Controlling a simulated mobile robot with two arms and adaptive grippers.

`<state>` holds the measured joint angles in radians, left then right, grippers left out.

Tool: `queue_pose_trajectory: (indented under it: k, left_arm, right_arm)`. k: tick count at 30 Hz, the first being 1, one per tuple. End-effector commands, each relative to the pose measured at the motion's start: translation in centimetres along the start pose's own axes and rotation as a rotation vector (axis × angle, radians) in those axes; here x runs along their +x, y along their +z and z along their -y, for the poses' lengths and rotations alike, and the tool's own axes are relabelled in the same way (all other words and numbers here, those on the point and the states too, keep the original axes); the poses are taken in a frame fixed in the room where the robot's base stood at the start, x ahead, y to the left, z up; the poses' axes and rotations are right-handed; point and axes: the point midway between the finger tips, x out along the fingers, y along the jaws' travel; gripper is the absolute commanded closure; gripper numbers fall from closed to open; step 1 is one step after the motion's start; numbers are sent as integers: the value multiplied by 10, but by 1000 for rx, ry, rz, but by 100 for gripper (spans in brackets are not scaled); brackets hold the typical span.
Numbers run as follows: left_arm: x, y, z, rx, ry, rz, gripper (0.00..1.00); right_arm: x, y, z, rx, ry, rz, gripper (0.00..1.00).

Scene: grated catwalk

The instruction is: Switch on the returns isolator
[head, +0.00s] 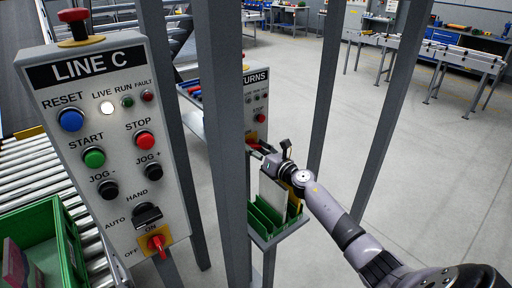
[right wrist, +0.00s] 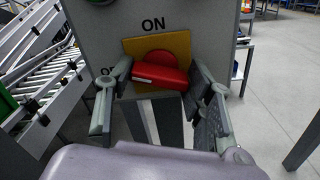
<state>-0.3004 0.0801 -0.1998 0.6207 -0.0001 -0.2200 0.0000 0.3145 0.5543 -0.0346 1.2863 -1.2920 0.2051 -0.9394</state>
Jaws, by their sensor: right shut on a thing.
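The returns panel (head: 257,97), partly hidden behind a grey post in the head view, carries its isolator low down. The isolator is a red handle (right wrist: 160,76) on a yellow plate (right wrist: 178,44); the handle also shows in the head view (head: 253,144). In the right wrist view the handle lies roughly crosswise, slightly tilted, below the word ON; a lettering at its left is mostly hidden by a finger. My right gripper (right wrist: 160,95) has a finger at each side of the handle and is shut on it. It also shows in the head view (head: 267,152). My left gripper is out of view.
The LINE C panel (head: 105,130) stands near at left, with its own red isolator (head: 157,245). Grey posts (head: 222,130) stand between the panels. A green divided tray (head: 267,222) sits below the returns panel. Open floor lies to the right.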

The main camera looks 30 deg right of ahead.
Motion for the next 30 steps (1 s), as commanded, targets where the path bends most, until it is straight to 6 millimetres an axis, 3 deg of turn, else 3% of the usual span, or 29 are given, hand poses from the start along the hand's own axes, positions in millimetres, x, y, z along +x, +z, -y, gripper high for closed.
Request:
queue_pose_trajectory:
  k: [30]
  left_arm:
    - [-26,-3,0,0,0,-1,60]
  right_arm:
    - [0,0,1,949,-2,-1,80]
